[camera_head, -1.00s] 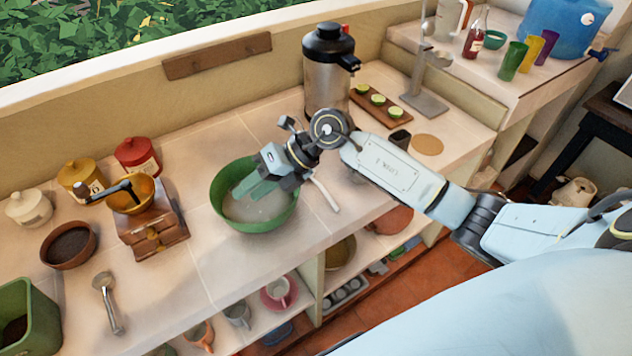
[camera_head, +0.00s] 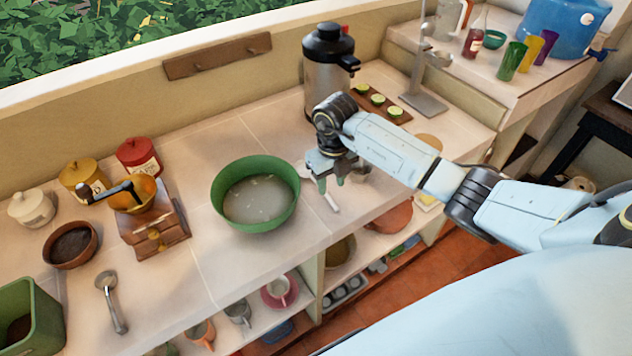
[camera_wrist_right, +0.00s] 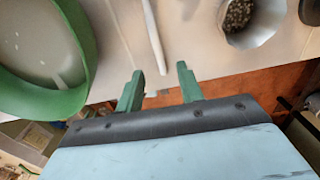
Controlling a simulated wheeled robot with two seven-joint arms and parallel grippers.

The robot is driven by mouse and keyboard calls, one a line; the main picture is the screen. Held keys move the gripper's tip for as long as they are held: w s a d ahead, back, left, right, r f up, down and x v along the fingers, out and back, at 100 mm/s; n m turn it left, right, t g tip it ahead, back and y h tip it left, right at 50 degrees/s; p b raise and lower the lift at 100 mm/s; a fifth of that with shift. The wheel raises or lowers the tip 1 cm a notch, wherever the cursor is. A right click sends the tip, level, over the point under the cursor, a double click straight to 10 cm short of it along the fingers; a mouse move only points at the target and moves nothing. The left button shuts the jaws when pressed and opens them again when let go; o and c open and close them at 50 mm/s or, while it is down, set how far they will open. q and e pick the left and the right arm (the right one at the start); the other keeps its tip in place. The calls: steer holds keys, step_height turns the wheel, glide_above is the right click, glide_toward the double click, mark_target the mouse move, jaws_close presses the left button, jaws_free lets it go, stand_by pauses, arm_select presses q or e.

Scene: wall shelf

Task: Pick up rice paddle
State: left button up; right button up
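The rice paddle (camera_head: 331,201) is a slim white piece lying on the counter just right of the green bowl, near the front edge. In the head view my right gripper covers part of it. In the right wrist view the white paddle (camera_wrist_right: 155,38) points down toward the gap between the green fingers. My right gripper (camera_head: 334,184) is open over the paddle, fingers pointing down; in the wrist view the fingertips (camera_wrist_right: 157,78) are spread with nothing held between them. My left gripper is not in view.
The green bowl (camera_head: 228,214) with cloudy liquid stands close left. In the wrist view a pale bowl of dark grains (camera_wrist_right: 248,20) is close right. A steel dispenser (camera_head: 325,85) and a board with lime halves (camera_head: 395,110) stand behind.

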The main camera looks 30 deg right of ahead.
mark_target(329, 196)
steer(key=shift+w+f, duration=0.15)
steer(key=shift+f, duration=1.25)
steer(key=shift+w+f, duration=0.15)
steer(key=shift+f, duration=1.2)
jaws_close()
